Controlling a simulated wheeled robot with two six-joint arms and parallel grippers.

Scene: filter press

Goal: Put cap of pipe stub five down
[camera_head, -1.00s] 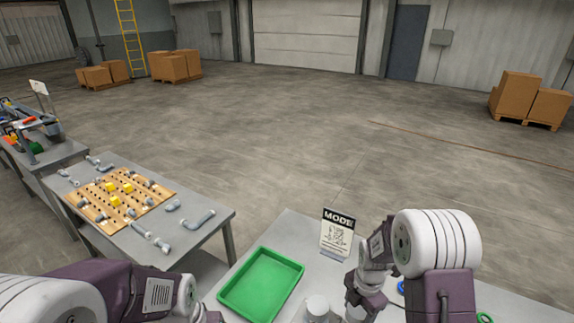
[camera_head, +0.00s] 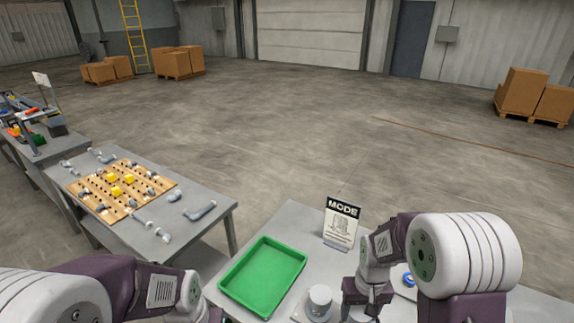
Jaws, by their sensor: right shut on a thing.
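My right gripper (camera_head: 362,309) points down at the bottom edge of the view, over the grey table. It is shut on a small pale grey thing, probably a cap, which is mostly hidden by the gripper and the frame edge. A whitish round stub with a flat top (camera_head: 320,297) stands on a flat base just left of my right gripper, apart from it. No number is readable on it. My left arm comes in from the left, and its fingers are out of view below the edge.
A green empty tray (camera_head: 230,284) lies on the table left of the stub. A MODE sign (camera_head: 341,222) stands behind my right gripper. A blue ring (camera_head: 408,280) lies to the right. Another table (camera_head: 185,232) at left holds a pegboard (camera_head: 146,205) and grey pipe pieces.

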